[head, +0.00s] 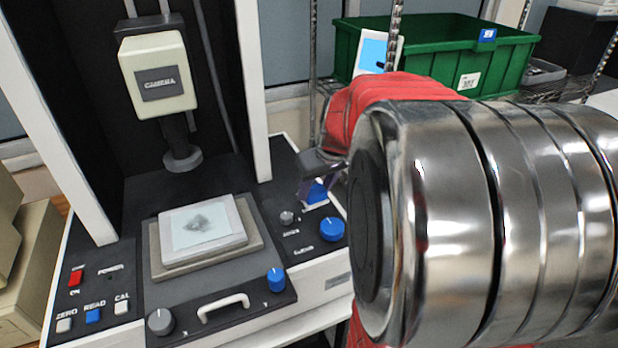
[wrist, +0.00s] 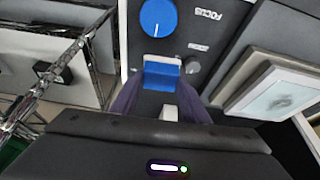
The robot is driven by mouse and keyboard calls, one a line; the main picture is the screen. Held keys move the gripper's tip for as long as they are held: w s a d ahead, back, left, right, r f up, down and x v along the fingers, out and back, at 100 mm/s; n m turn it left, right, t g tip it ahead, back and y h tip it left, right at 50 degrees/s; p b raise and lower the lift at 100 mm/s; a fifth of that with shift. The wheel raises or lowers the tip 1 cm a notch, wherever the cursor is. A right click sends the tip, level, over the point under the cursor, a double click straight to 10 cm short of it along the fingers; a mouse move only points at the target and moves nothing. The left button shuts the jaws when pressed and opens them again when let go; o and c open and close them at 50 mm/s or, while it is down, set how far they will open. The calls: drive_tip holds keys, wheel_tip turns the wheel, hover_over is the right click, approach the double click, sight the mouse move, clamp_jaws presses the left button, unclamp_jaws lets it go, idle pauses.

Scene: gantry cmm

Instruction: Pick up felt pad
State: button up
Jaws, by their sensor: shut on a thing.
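The felt pad (head: 316,194) is a small blue piece at the right side of the machine's dark top, near the focus knob. It also shows in the wrist view (wrist: 162,76), between the tips of my gripper (wrist: 158,92). My gripper is shut on it, with a dark purple finger on each side. In the head view my gripper (head: 318,180) points down at the pad, and my arm hides part of the area to the right. I cannot tell whether the pad touches the surface under it.
A blue focus knob (head: 332,229) and a small grey knob (head: 287,217) stand close to the pad. A stage with a glass-like plate (head: 202,228) lies to the left, below a camera head (head: 158,75). A green crate (head: 440,58) sits on a wire rack behind.

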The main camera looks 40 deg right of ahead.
drive_tip(key=shift+s+a, duration=0.1)
drive_tip(key=shift+s, duration=0.4)
drive_tip(key=o, duration=0.5)
drive_tip(key=c, duration=0.4)
drive_tip(key=shift+s+a, duration=0.2)
